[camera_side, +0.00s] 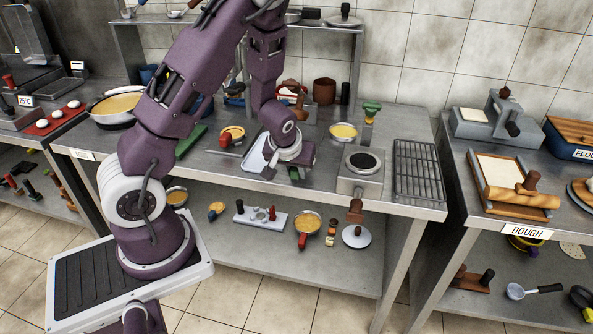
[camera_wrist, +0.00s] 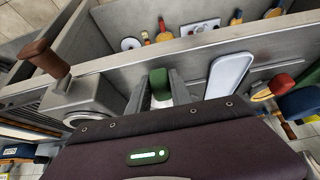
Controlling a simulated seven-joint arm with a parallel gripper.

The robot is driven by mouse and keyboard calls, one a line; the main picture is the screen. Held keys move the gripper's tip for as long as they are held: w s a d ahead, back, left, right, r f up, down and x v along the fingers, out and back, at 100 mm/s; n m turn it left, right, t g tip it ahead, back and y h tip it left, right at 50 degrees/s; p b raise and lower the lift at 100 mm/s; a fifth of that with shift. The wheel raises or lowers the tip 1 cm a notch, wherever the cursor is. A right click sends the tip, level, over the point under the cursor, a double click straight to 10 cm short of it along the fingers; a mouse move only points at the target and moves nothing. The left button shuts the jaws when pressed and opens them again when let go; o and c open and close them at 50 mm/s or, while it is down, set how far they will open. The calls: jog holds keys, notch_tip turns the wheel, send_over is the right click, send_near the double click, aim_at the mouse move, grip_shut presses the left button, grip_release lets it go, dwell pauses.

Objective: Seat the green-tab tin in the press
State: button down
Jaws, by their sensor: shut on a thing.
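My gripper (camera_side: 292,172) is shut on the green-tab tin, just above the steel table. In the wrist view, the tin's green tab (camera_wrist: 160,84) stands between the two fingers (camera_wrist: 163,90). Most of the tin's body is hidden by my gripper. The press (camera_side: 346,186) is a grey block with a round dark plate on top and a brown handle at its front. It stands to the right of my gripper, with a gap between them. In the wrist view the press (camera_wrist: 97,103) is at the left, its brown handle (camera_wrist: 45,57) pointing up-left.
A pale tray (camera_side: 256,160) lies just left of my gripper. A wire rack (camera_side: 419,172) lies right of the press. A green-topped tool (camera_side: 371,110) and a bowl of yellow filling (camera_side: 343,132) stand behind. A red-handled pan (camera_side: 231,134) sits back left.

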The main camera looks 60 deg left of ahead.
jog(key=w+a, duration=0.1)
jog(key=a, duration=0.2)
jog(key=w+a, duration=0.2)
jog(key=a, duration=0.1)
jog(key=w+a, duration=0.2)
jog(key=a, duration=0.2)
jog(key=shift+w+a, duration=0.1)
jog(key=shift+w, duration=0.15)
jog(key=shift+f, duration=0.7)
dwell(1.4)
jog(key=c, duration=1.1)
grip_release()
jog(key=shift+r, duration=0.1)
jog(key=v, duration=0.7)
jog(key=shift+v, duration=2.2)
